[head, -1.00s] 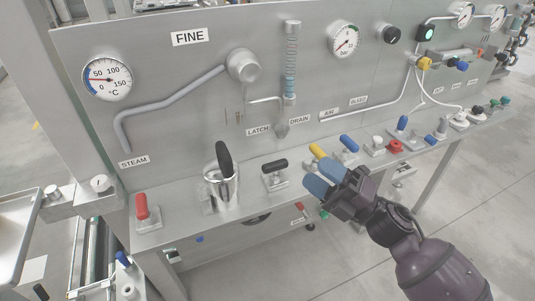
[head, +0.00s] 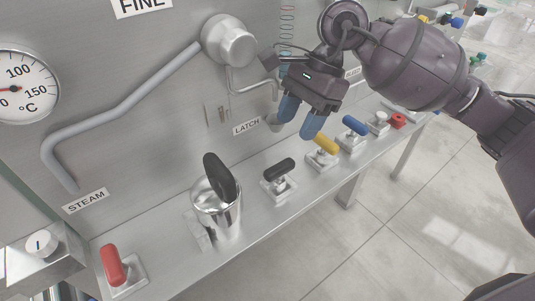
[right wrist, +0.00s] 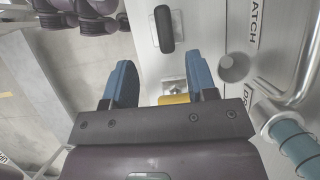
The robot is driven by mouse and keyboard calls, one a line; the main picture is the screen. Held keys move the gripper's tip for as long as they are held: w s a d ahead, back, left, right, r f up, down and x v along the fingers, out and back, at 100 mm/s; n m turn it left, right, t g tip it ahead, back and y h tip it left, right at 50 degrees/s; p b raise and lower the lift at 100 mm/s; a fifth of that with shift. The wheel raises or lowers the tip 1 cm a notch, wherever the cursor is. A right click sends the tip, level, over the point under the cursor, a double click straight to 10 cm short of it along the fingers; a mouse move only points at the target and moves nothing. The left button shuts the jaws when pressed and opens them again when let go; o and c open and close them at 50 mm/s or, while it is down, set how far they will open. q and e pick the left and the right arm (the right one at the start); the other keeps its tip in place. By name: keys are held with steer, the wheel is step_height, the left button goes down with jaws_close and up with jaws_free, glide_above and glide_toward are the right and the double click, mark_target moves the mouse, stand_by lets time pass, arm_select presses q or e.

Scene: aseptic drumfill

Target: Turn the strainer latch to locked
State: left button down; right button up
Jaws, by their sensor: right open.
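The black latch handle (head: 279,170) sits on a small metal base on the ledge, below and right of the LATCH label (head: 246,126). It lies roughly level and also shows at the top of the right wrist view (right wrist: 163,28). A shiny metal cup (head: 218,205) with an upright black lever (head: 219,176) stands to its left. My right gripper (head: 298,126) is open and empty, with blue fingers pointing down. It hangs above the ledge, right of and apart from the black handle, near the yellow handle (head: 325,144). My left gripper is not in view.
A red handle (head: 113,264) is at the ledge's left end. Blue (head: 354,126) and red (head: 397,120) valves are farther right. The upright panel with its grey pipe (head: 120,112) and gauge (head: 20,86) rises behind. Floor in front of the ledge is clear.

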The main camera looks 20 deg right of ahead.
mark_target(280, 165)
steer(key=x, duration=0.6)
steer(key=d+b+x, duration=0.1)
steer(key=x, duration=0.3)
steer(key=shift+w+f, duration=0.25)
steer(key=shift+w, duration=0.1)
steer(key=shift+h, duration=0.3)
steer(key=c, duration=0.9)
